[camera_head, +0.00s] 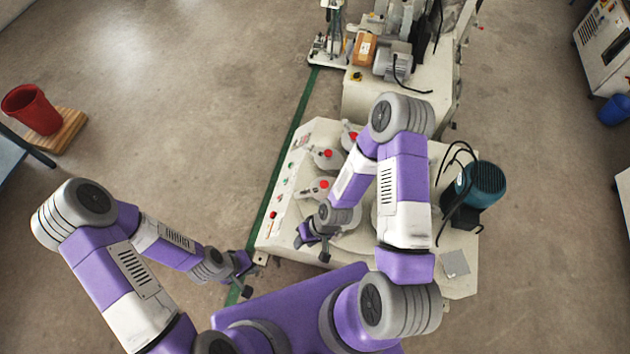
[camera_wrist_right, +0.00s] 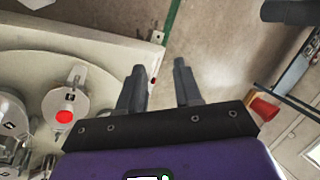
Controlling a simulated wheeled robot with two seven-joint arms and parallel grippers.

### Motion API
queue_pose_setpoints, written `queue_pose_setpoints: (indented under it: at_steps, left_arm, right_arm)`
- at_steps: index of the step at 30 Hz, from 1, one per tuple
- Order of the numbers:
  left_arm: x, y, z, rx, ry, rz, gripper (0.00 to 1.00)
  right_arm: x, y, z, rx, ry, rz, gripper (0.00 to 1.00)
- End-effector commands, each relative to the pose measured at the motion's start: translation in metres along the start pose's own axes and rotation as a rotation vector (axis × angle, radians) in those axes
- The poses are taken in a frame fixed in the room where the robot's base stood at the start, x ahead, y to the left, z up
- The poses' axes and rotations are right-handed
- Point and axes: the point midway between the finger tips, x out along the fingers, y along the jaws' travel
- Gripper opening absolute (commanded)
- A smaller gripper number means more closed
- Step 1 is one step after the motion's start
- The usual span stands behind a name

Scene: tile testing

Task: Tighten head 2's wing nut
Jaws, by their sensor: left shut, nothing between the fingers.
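The test machine (camera_head: 293,160) has several grey heads with red knobs on its pale top. One head (camera_head: 316,188) is nearest the front, another (camera_head: 323,155) lies behind it, and a third (camera_head: 350,137) is partly hidden by my right arm. I cannot tell which is head 2, and the wing nut is too small to make out. In the right wrist view a red-knobbed head (camera_wrist_right: 66,104) is left of the fingers. My right gripper (camera_wrist_right: 159,72) is open and empty near the machine's edge; it also shows in the head view (camera_head: 311,240). My left gripper (camera_head: 246,276) is shut and empty, beside the machine's front-left corner.
A green motor (camera_head: 485,184) with black cables is at the machine's right. A second machine (camera_head: 400,97) adjoins at the back. A red bucket (camera_head: 33,110) stands on a wooden board at the far left. The floor left of the green line is mostly clear.

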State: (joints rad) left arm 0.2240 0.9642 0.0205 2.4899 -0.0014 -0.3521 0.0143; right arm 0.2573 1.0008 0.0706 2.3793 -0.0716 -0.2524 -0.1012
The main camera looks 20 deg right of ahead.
Motion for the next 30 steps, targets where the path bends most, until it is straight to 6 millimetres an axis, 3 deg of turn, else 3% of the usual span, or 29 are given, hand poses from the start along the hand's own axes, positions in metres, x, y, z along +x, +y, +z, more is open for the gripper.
queue_pose_setpoints:
  at_steps: [3, 8, 11, 16, 19, 23, 26, 30]
  left_arm:
    - [0.013, -0.005, 0.0, -0.001, -0.002, -0.001, 0.0]
    - [0.029, -0.012, 0.0, -0.002, -0.002, -0.001, 0.0]
    - [0.038, -0.015, -0.001, -0.002, -0.002, -0.001, 0.0]
    - [0.051, -0.02, -0.002, -0.001, -0.002, -0.001, 0.0]
    - [0.057, -0.022, -0.002, -0.001, -0.001, -0.001, 0.0]
    - [0.06, -0.023, -0.002, -0.001, -0.001, -0.001, 0.0]
    - [0.062, -0.024, -0.002, -0.001, -0.001, -0.001, 0.0]
    - [0.067, -0.025, -0.002, -0.001, -0.001, -0.001, 0.0]
  right_arm:
    - [0.033, -0.009, -0.045, -0.271, 0.0, -0.082, 0.34]
    - [0.063, -0.007, -0.115, -0.718, 0.027, -0.148, 0.34]
    - [0.072, 0.011, -0.16, -0.973, 0.049, -0.14, 0.34]
    - [0.074, 0.062, -0.221, -1.309, 0.047, -0.069, 0.34]
    - [0.071, 0.095, -0.243, -1.429, 0.025, -0.027, 0.34]
    - [0.066, 0.126, -0.257, -1.518, -0.009, 0.009, 0.34]
    - [0.066, 0.137, -0.26, -1.548, -0.023, 0.019, 0.34]
    - [0.08, 0.14, -0.261, -1.557, -0.027, 0.02, 0.34]
